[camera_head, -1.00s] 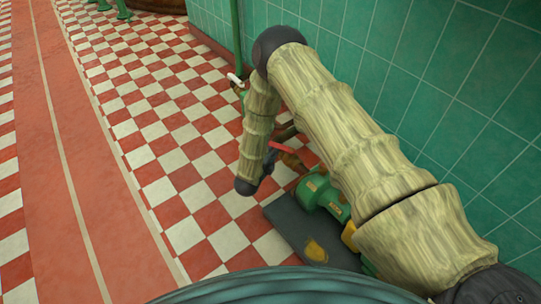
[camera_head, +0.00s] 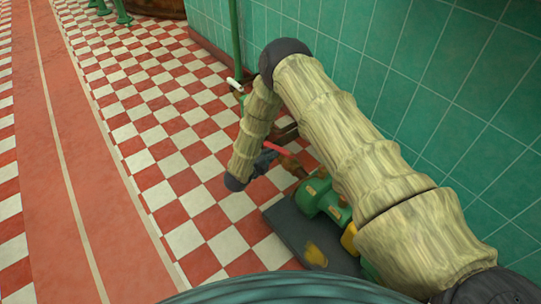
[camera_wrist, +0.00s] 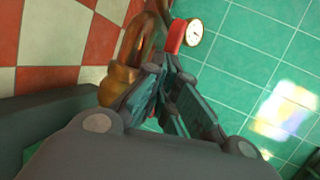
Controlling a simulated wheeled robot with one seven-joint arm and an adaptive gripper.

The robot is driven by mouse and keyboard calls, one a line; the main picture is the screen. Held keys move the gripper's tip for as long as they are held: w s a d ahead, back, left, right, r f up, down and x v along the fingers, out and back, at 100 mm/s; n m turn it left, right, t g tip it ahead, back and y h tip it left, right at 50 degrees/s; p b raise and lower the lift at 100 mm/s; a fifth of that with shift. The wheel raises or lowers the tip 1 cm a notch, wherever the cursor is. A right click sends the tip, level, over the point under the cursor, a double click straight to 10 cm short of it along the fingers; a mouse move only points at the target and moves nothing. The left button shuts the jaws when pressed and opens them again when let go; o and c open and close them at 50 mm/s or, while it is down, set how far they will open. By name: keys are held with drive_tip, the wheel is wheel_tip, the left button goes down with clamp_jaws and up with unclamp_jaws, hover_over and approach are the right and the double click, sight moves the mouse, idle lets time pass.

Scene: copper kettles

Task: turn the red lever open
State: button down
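The red lever (camera_head: 283,151) shows in the head view as a short red bar by the brass fitting, beside the green machine (camera_head: 318,195) at the wall's foot. My gripper (camera_head: 264,160) is dark and sits close at the lever's left end. In the wrist view, a red part (camera_wrist: 177,36), which looks like the lever, lies just beyond the fingertips of my gripper (camera_wrist: 165,72). The fingers lie close together, and their overlap hides whether they touch or hold the lever. A brass fitting (camera_wrist: 122,75) is left of the fingers.
A round white gauge (camera_wrist: 194,32) stands right beside the red part. The green tiled wall (camera_head: 430,80) rises close on the right. A dark base plate (camera_head: 290,225) lies under the green machine. The checkered floor (camera_head: 170,150) to the left is open.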

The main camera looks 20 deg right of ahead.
drive_tip(key=shift+w+d+m+g+h+p, duration=0.2)
drive_tip(key=shift+w+d+m+g+h, duration=0.2)
drive_tip(key=shift+w+m+g, duration=0.25)
drive_tip(key=shift+w+d+m+g+h+p, duration=0.2)
drive_tip(key=shift+w+d+m+g+h, duration=0.1)
drive_tip(key=shift+w+m+g+h, duration=0.25)
drive_tip(key=shift+w, duration=0.1)
drive_tip(key=w+p+v, duration=0.1)
drive_tip(key=p+v, duration=0.3)
drive_tip(key=v, duration=0.9)
drive_tip(key=shift+a+f, duration=0.3)
drive_tip(key=shift+a, duration=0.4)
drive_tip(key=shift+s, duration=0.15)
